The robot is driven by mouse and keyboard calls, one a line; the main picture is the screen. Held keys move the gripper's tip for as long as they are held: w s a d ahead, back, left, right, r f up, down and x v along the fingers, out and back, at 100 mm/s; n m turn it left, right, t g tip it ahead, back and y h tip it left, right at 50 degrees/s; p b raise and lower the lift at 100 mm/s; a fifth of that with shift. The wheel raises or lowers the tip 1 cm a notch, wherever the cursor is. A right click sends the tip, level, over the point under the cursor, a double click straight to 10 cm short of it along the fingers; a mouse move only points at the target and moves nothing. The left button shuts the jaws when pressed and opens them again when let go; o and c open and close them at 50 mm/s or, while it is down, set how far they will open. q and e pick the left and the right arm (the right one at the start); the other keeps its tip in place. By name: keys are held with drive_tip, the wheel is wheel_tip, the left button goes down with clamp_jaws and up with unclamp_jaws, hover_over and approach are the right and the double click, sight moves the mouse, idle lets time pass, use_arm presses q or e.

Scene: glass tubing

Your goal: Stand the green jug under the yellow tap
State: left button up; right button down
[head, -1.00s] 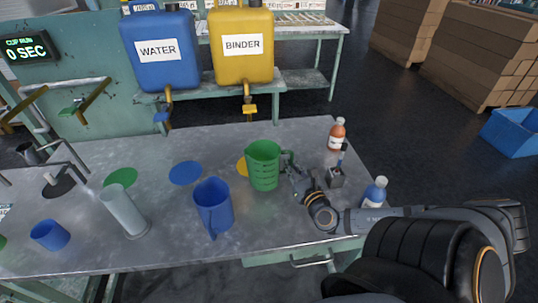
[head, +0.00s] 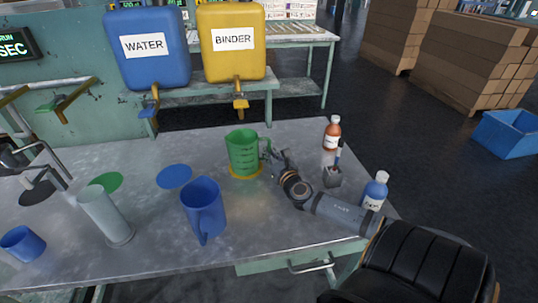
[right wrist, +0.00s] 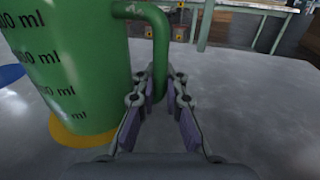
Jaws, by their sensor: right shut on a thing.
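The green jug (head: 243,152) stands upright over the yellow disc (head: 246,176) on the metal table, below the yellow BINDER tank's tap (head: 240,102) in the head view. In the right wrist view the jug (right wrist: 70,60) fills the left side, and part of the yellow disc (right wrist: 82,136) shows under its base. My right gripper (head: 268,153) is at the jug's right side, shut on its handle. The handle (right wrist: 160,50) runs down between the fingers in the right wrist view. Whether the base touches the table is hard to tell. My left gripper is not in view.
A blue jug (head: 204,208), a clear cylinder (head: 104,215) and a blue cup (head: 22,243) stand left of the green jug. A brown bottle (head: 332,134), a small grey holder (head: 332,177) and a blue bottle (head: 375,190) stand to the right.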

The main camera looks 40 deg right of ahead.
drive_tip(key=c, duration=1.4)
unclamp_jaws()
drive_tip(key=p+v, duration=0.3)
drive_tip(key=v, duration=0.8)
drive_tip(key=shift+s+r, duration=0.1)
drive_tip(key=shift+r, duration=0.05)
drive_tip(key=shift+s+a, duration=0.1)
drive_tip(key=shift+s, duration=0.35)
